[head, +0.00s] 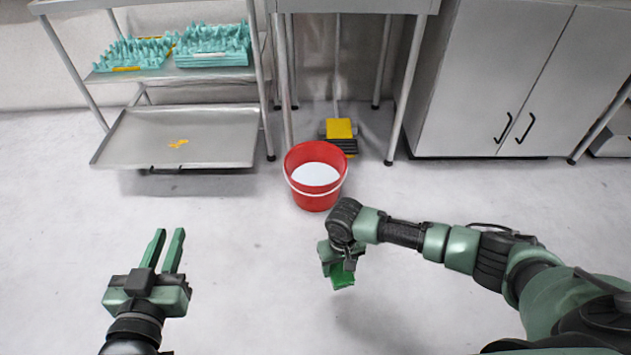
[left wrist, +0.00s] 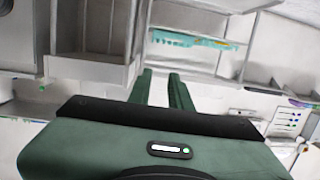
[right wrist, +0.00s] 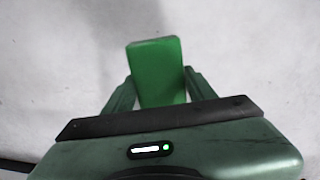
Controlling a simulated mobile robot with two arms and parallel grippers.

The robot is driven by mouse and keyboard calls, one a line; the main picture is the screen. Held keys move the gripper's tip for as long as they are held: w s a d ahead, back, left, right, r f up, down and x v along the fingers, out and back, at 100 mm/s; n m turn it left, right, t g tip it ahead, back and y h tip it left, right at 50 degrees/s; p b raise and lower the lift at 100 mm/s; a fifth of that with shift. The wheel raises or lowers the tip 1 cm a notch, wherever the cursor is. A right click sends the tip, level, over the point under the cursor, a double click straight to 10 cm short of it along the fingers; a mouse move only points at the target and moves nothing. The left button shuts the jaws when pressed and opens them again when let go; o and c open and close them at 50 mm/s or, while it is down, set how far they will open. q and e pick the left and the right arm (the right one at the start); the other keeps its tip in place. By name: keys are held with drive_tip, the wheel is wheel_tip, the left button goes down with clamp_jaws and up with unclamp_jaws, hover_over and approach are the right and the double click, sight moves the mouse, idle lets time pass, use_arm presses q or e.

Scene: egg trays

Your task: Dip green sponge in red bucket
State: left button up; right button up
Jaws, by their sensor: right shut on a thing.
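The red bucket (head: 316,199) stands upright on the floor in the head view, with pale liquid inside and a white handle lying across its front. My right gripper (head: 338,262) is shut on the green sponge (head: 342,275), which points down over the floor, nearer to me than the bucket and a little to its right. In the right wrist view the green sponge (right wrist: 157,72) shows between the two fingers of the right gripper (right wrist: 160,90). My left gripper (head: 169,238) is open and empty at the lower left, its fingers apart. It also shows in the left wrist view (left wrist: 160,78).
A metal cart (head: 185,118) with teal egg trays (head: 212,45) stands at the back left. A yellow and black mop head (head: 340,130) rests just behind the bucket. Grey cabinets (head: 490,80) stand at the back right. The floor (head: 235,240) around the bucket's front is clear.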

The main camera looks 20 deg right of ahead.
sight(338, 272)
drive_tip(key=shift+f+b, duration=0.3)
drive_tip(key=shift+f, duration=0.35)
drive_tip(key=shift+f+b, duration=0.3)
drive_tip(key=shift+f, duration=0.2)
drive_tip(key=shift+f+b, duration=0.3)
drive_tip(key=shift+f, duration=0.3)
use_arm(q)
wheel_tip(338, 272, up, 11)
drive_tip(key=d+t+h, duration=0.1)
drive_tip(key=t+h, duration=0.1)
drive_tip(key=t, duration=0.4)
drive_tip(key=shift+s+d+f, duration=0.15)
drive_tip(key=shift+s+d, duration=0.05)
drive_tip(key=shift+s, duration=0.05)
use_arm(e)
drive_tip(key=shift+f, duration=0.5)
drive_tip(key=shift+r, duration=0.1)
